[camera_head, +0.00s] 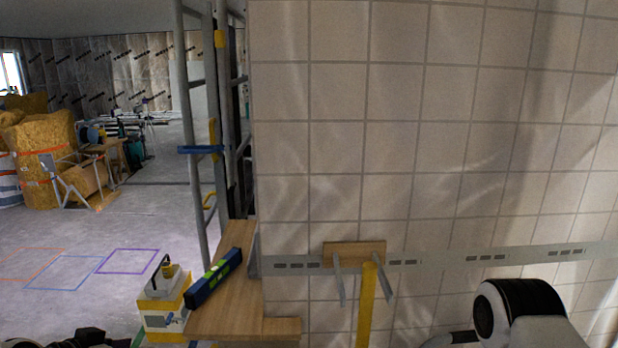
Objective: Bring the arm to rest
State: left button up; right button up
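My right arm (520,308), white with a black joint, comes up from the bottom edge at the right, in front of the tiled wall. Its gripper fingers do not show. A dark mechanical part (85,339) at the bottom left edge looks like part of my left arm or gripper. It is cut off by the frame, so its fingers cannot be made out. I see nothing held in either gripper.
A tiled wall (400,160) with a slotted metal rail (440,260) fills the right. A wooden block (355,253) with two grey prongs and a yellow upright (366,305) stand before it. A blue level (213,278) lies on a wooden top (232,310), beside a yellow-white box (165,308).

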pick_arm(q)
jog(key=s+d+f+n+g+y+b, duration=0.15)
jog(key=s+f, duration=0.25)
jog(key=f, duration=0.4)
jog(key=s+d+f+g+b, duration=0.1)
jog(key=s+d+f+g, duration=0.2)
jog(key=f, duration=0.4)
jog(key=s+f+n+g+y+b, duration=0.1)
jog(key=s+f+g, duration=0.1)
jog(key=s+f, duration=0.45)
jog(key=s+d+f+g+b, duration=0.2)
jog(key=s+d+f+g, duration=0.1)
jog(key=s+f, duration=0.8)
jog(key=shift+s+d+f+n+y, duration=0.2)
jog(key=shift+d+f+n+y, duration=0.2)
jog(key=shift+d+f, duration=0.2)
jog(key=shift+a, duration=0.1)
jog(key=shift+w, duration=0.1)
